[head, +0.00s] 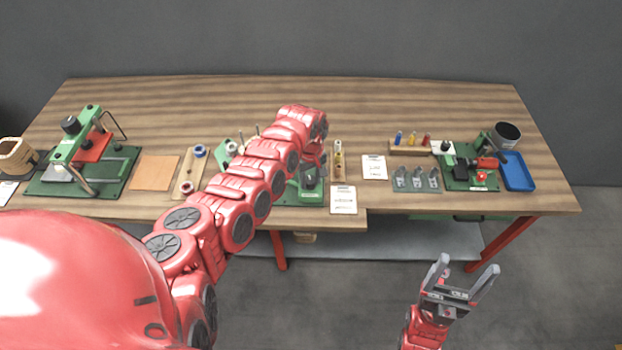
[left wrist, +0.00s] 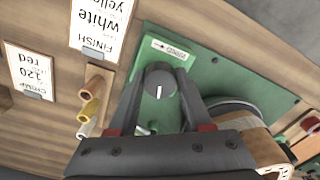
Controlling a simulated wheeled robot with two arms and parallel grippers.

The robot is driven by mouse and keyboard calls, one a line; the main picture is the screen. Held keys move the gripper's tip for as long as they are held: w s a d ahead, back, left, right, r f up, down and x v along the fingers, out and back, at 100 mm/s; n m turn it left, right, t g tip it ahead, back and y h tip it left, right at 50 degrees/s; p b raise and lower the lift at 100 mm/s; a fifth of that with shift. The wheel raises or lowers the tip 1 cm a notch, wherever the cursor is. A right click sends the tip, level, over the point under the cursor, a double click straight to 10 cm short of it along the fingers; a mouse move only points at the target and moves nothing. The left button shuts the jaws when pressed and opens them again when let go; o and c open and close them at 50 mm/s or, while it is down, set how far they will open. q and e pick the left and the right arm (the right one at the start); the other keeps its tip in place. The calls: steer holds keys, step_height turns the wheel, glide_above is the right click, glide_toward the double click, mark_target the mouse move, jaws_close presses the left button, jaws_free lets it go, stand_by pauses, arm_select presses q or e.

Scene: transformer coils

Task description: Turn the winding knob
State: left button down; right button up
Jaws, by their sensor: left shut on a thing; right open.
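The winding knob (left wrist: 160,82) is a round dark grey knob with a white mark, on a green machine base (left wrist: 205,65) in the left wrist view. My left gripper (left wrist: 161,77) is shut on the knob, one finger on each side of it. In the head view my left arm hides most of the winding machine (head: 300,197). A small label with a red arrow (left wrist: 169,48) sits beside the knob. My right gripper (head: 464,278) is open and empty, in front of the table at the right.
A coil spool (left wrist: 235,108) sits close to my left gripper. Instruction cards (head: 343,199) and a wooden holder with coloured pieces (left wrist: 92,105) lie beside the machine. A press (head: 85,145) stands at the left; a blue tray (head: 516,172) and dark cup (head: 506,134) at the right. The table's back is clear.

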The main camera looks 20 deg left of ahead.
arm_select(q)
steer(key=shift+a+m+p, duration=0.1)
steer(key=shift+m+p, duration=0.35)
steer(key=shift+m, duration=2.45)
steer(key=shift+c, duration=1.6)
jaws_free()
steer(key=shift+r, duration=0.1)
steer(key=shift+r, duration=0.3)
step_height(320, 180, up, 10)
steer(key=b, duration=0.4)
step_height(320, 180, up, 6)
glide_above(310, 180)
steer(key=shift+s+r, duration=0.1)
steer(key=shift+r, duration=0.25)
